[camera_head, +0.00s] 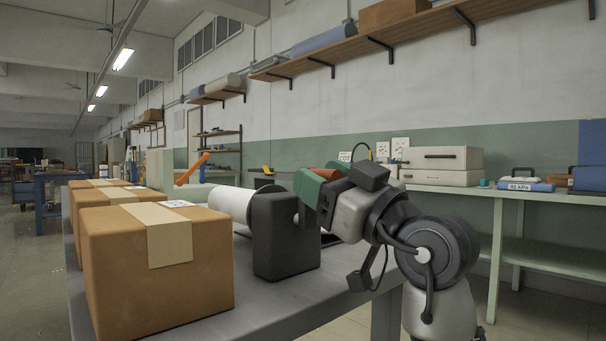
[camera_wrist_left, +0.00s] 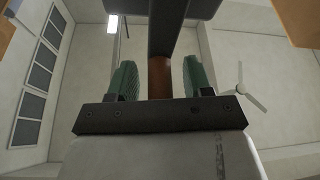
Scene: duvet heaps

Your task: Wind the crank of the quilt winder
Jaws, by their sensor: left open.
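The quilt winder stands on the grey table, with a dark upright end block (camera_head: 284,240) and a white roll (camera_head: 232,203) behind it. Its brown crank handle (camera_head: 328,173) shows beside the block. In the left wrist view the brown handle (camera_wrist_left: 160,78) runs between two green finger pads, below a dark crank bar (camera_wrist_left: 166,25). My left gripper (camera_head: 315,184) is open around the handle; in the wrist view its fingers (camera_wrist_left: 158,80) stand on either side with gaps visible. The fingers partly hide the crank in the head view. My right gripper is not in view.
Several taped cardboard boxes (camera_head: 155,265) line the left side of the grey table (camera_head: 270,312), close to the winder. A pale green bench (camera_head: 555,198) with cases (camera_head: 440,168) stands along the wall at the right. Wall shelves (camera_head: 385,38) are above.

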